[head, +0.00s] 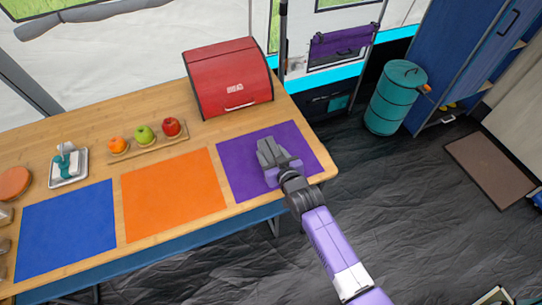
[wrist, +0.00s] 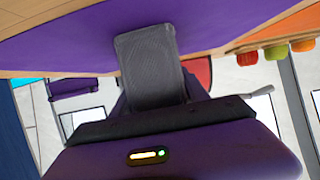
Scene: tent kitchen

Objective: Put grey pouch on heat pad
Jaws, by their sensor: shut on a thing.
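The grey pouch (head: 270,152) is in my gripper (head: 277,165), over the purple mat (head: 238,179) at the right end of the wooden table. In the wrist view the pouch (wrist: 148,60) is a dark grey slab against the purple surface, and my gripper (wrist: 150,100) is shut on it. I cannot tell whether the pouch touches the mat. No thing is clearly marked as the heat pad; an orange mat (head: 173,192), a blue mat (head: 66,230) and a round orange-brown disc (head: 14,183) also lie on the table.
A red bread box (head: 228,78) stands behind the purple mat. A wooden tray (head: 150,148) with fruit and a small tray (head: 68,167) with a teal-and-white item stand behind the other mats. A teal barrel (head: 394,98) is on the floor at right. The orange and blue mats are bare.

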